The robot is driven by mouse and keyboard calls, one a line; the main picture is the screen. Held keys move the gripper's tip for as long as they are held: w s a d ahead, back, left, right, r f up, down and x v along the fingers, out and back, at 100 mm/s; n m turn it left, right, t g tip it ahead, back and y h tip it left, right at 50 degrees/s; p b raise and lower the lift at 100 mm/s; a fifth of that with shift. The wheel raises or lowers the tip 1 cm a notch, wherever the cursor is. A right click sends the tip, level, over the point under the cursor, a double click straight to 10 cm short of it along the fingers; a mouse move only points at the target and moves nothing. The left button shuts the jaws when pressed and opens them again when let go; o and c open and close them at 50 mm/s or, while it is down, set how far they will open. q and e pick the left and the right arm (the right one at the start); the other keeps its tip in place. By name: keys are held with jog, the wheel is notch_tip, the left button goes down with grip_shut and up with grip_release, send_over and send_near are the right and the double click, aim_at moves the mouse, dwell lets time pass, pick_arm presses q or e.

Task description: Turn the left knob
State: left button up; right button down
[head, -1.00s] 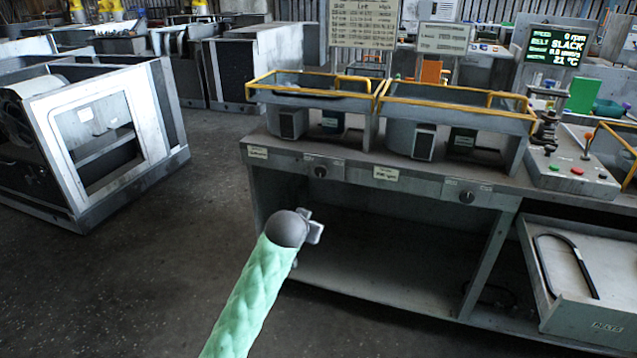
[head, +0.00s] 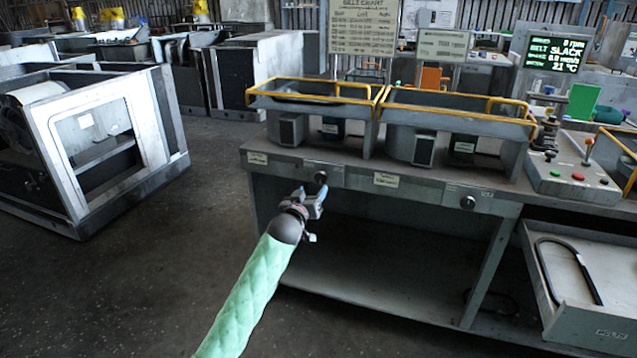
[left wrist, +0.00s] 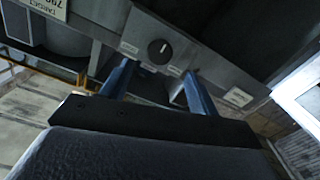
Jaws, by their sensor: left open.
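The left knob (head: 320,177) is a small dark round dial on the front rail of the grey bench. In the left wrist view the knob (left wrist: 158,47) shows a pale pointer line and sits ahead of the fingers, roughly between them. My left gripper (head: 318,190) is just below and in front of the knob. Its two blue fingers (left wrist: 160,80) are spread apart with nothing between them. The fingertips look short of the knob; no contact is visible. My right gripper is in neither view.
A second knob (head: 467,202) is farther right on the bench rail (head: 400,182). A control box (head: 570,180) with buttons and a lever stands on the bench's right end. An open drawer (head: 590,318) juts out below it.

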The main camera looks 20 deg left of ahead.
aim_at(320, 179)
pick_arm(q)
jog(key=shift+w+d, duration=0.1)
jog(key=shift+w, duration=3.3)
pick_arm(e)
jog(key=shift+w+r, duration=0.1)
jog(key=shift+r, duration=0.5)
pick_arm(q)
jog(key=c, duration=1)
jog(key=shift+o, duration=0.2)
jog(key=shift+p, duration=0.35)
jog(key=shift+r+m+p, duration=0.15)
jog(key=shift+m+p, duration=0.55)
jog(key=shift+m, duration=0.3)
jog(key=m+p, duration=0.2)
jog(key=m, duration=0.2)
jog(key=shift+m+p, duration=0.3)
jog(key=shift+p, duration=0.05)
jog(key=shift+m, duration=0.5)
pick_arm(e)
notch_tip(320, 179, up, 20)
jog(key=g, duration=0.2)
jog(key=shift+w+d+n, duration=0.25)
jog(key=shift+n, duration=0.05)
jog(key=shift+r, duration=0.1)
